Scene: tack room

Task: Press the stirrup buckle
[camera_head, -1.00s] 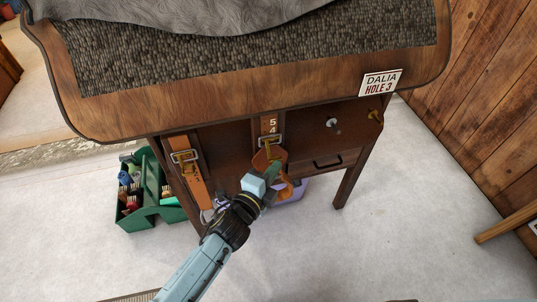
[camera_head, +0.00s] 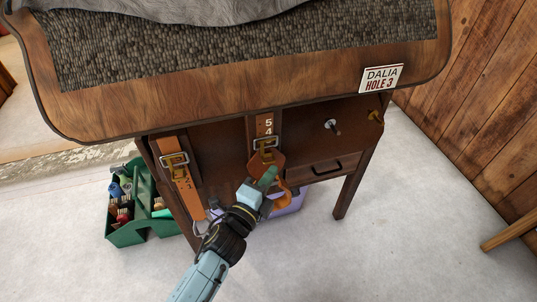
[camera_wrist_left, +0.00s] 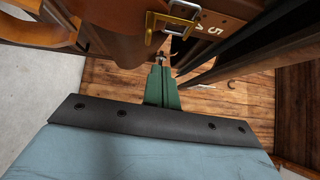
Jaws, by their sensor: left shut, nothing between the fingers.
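A metal stirrup buckle (camera_head: 265,143) sits on the middle leather strap, just below the printed numbers 5 and 4. It also shows at the top of the left wrist view (camera_wrist_left: 176,24). A second, similar buckle (camera_head: 174,160) is on the orange strap (camera_head: 187,190) at the left. My left gripper (camera_head: 269,175) has green fingers, shut and empty. It is just below the middle buckle, in front of the strap's brown leather end (camera_head: 265,165). In the left wrist view the fingertips (camera_wrist_left: 160,72) point below the buckle, apparently apart from it. The right gripper is not in view.
A sign (camera_head: 381,79) reads "DALIA HOLE 3" on the wooden rack's edge (camera_head: 220,98). A metal knob (camera_head: 331,125), a brass knob (camera_head: 376,117) and a drawer (camera_head: 322,168) are to the right. A green tote (camera_head: 128,235) and a purple bin (camera_head: 293,202) stand below.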

